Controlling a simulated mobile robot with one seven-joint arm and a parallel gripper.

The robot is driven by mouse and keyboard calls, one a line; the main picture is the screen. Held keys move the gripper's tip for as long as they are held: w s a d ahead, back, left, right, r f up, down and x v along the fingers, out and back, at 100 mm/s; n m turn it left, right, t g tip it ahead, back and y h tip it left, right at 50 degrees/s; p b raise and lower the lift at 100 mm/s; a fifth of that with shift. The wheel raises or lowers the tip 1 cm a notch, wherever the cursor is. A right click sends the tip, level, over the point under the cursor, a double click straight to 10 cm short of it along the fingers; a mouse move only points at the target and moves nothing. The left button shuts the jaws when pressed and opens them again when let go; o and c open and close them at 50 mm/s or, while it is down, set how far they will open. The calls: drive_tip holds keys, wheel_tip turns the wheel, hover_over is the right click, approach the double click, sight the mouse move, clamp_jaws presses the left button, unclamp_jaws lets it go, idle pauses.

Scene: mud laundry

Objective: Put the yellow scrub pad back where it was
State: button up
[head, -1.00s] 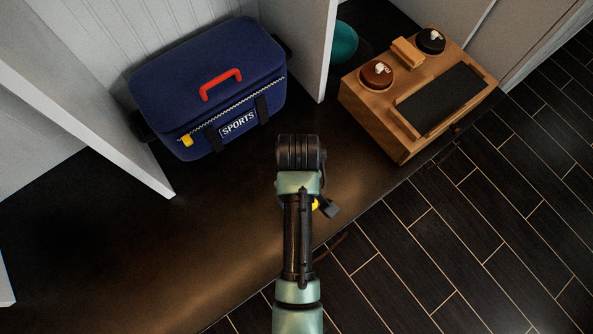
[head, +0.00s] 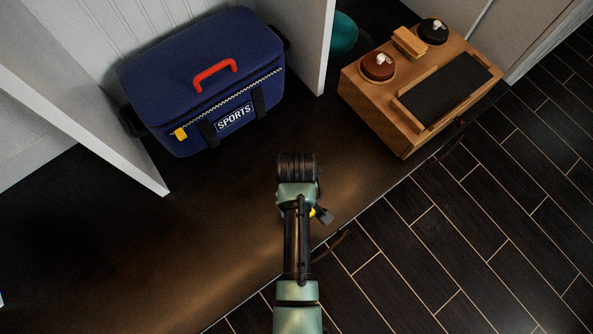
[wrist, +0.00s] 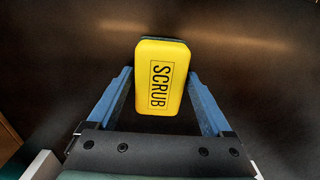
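The yellow scrub pad (wrist: 162,76), marked SCRUB and with a dark layer at its far edge, sits between the two blue fingers of my gripper (wrist: 161,75) in the wrist view. The fingertips meet its two sides, so my gripper appears shut on it. In the head view only a small yellow bit of the pad (head: 312,212) shows beside my wrist; the rest is hidden under my arm. The pad is over the dark bench (head: 215,215), near its front edge. I cannot tell its height above the bench.
A blue SPORTS bag (head: 190,75) stands at the back left. A white divider (head: 318,50) separates them.

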drive_tip(key=shift+o, duration=0.8)
drive_tip(key=shift+r, duration=0.15)
wheel_tip(320, 180, up, 12)
drive_tip(key=p, duration=0.4)
drive_tip(key=w+r+m+t, duration=0.2)
drive_tip(key=w+r+t, duration=0.4)
drive_tip(key=w+r, duration=0.65)
drive_tip(key=w+r+m+t, duration=0.1)
drive_tip(key=w+r+t, duration=0.35)
drive_tip(key=r, duration=0.75)
drive_tip(key=w+r+m+t, duration=0.1)
drive_tip(key=w+r+t, duration=0.3)
drive_tip(key=r, duration=0.8)
drive_tip(key=s+r+m+t, duration=0.1)
drive_tip(key=s+r+t, duration=0.3)
drive_tip(key=r, duration=0.6)
drive_tip(key=s+r+m+t, duration=0.1)
drive_tip(key=s+r+t, duration=0.3)
drive_tip(key=s+r, duration=0.3)
drive_tip(key=s+r+m+t, duration=0.1)
drive_tip(key=s+r+t, duration=0.4)
drive_tip(key=r, duration=1)
drive_tip(key=shift+s+r, duration=0.2)
drive_tip(key=shift+s, duration=0.2)
